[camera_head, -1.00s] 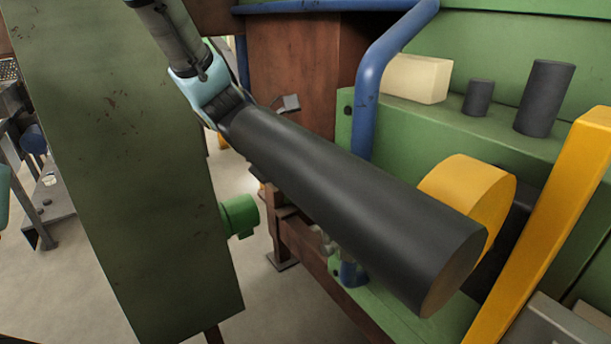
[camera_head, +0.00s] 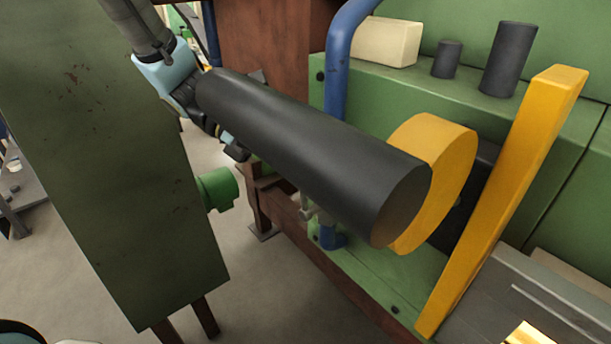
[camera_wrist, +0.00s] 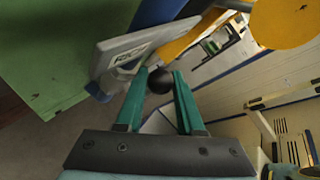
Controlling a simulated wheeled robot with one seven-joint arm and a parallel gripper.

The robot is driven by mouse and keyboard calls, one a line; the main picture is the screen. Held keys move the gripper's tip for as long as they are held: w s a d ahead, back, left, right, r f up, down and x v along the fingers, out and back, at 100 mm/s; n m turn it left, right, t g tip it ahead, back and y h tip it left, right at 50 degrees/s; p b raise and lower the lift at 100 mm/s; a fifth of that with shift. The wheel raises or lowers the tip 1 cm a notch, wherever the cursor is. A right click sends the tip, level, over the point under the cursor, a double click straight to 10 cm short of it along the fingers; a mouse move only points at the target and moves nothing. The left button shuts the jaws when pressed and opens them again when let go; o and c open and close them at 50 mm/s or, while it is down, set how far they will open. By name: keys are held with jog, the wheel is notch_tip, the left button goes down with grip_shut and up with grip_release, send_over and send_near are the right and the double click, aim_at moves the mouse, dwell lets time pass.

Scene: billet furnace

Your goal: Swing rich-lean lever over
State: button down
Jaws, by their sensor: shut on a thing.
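In the wrist view, the two teal fingers of my gripper (camera_wrist: 161,84) are closed on a round black knob (camera_wrist: 158,80), which I take to be the lever's end. The lever's shaft behind the knob cannot be made out. A pale grey plate with a small label (camera_wrist: 130,58) lies just left of and behind the fingertips. In the head view, my wrist reaches in from the upper left.
The dark cylinder (camera_head: 310,150) lies across the middle, with a yellow disc (camera_head: 445,175) and slanted yellow bar (camera_head: 505,200) to its right. A blue pipe (camera_head: 340,60) rises behind it. A tall green panel (camera_head: 90,170) stands left. Floor shows between.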

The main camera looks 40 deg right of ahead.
jog(key=shift+w+a+f, duration=0.1)
jog(key=shift+a+f, duration=0.05)
jog(key=shift+f, duration=0.05)
jog(key=c, duration=0.8)
grip_release()
jog(key=shift+r, duration=0.15)
jog(key=v, duration=0.3)
jog(key=b+v, duration=0.1)
jog(key=v, duration=0.2)
jog(key=b+v, duration=0.1)
jog(key=v, duration=0.2)
jog(key=shift+s+a+r, duration=0.25)
jog(key=shift+a+r, duration=0.05)
jog(key=shift+a, duration=0.05)
